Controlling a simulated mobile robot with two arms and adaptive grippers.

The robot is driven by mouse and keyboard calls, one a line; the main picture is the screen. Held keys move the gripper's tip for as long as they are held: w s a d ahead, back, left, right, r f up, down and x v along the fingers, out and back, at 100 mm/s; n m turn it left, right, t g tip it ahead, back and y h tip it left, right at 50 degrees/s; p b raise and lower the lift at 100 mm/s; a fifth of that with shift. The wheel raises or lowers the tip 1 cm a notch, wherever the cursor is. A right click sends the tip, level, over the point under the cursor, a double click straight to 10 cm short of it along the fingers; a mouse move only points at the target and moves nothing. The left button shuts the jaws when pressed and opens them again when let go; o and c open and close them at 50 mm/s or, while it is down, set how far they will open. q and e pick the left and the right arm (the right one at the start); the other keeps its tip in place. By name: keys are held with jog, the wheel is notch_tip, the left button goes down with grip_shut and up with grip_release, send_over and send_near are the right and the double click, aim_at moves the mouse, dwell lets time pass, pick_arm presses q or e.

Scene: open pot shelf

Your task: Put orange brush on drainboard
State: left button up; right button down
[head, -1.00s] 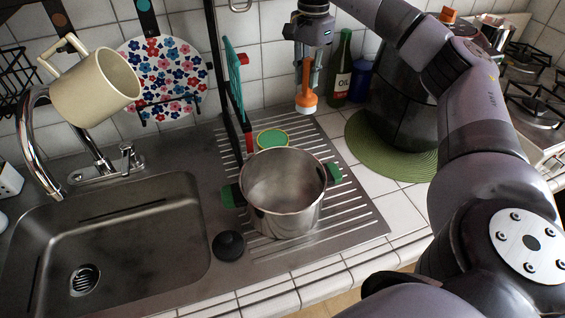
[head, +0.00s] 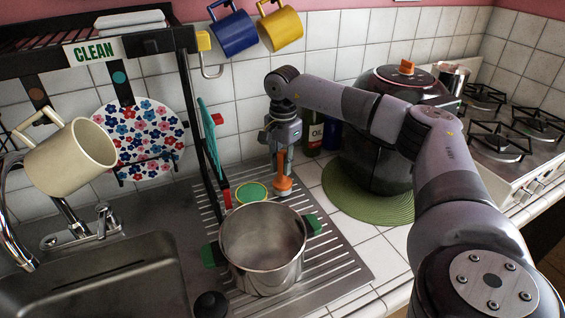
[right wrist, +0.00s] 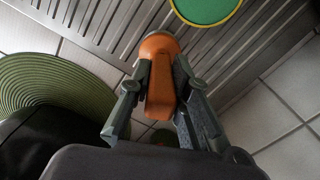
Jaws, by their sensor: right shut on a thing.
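The orange brush (head: 283,184) is held upright in my right gripper (head: 281,158), which is shut on it. It hangs at the back right part of the ribbed steel drainboard (head: 335,262), behind the steel pot. Whether its lower end touches the drainboard, I cannot tell. In the right wrist view the brush (right wrist: 158,62) sits between the two fingers of the gripper (right wrist: 157,88), with the drainboard grooves (right wrist: 105,22) beyond it. My left gripper is not in view.
A steel pot (head: 262,240) with green handles stands on the drainboard. A green round item with a yellow rim (head: 250,193) lies behind it. To the right are a green mat (head: 350,204) with a dark cooker (head: 375,150) and an oil bottle (head: 314,138). The sink is left.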

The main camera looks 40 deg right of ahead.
jog(key=shift+f, duration=0.15)
jog(key=c, duration=1.5)
grip_release()
jog(key=shift+r, duration=0.65)
notch_tip(320, 180, up, 11)
jog(key=shift+r+b, duration=0.1)
jog(key=shift+b, duration=0.75)
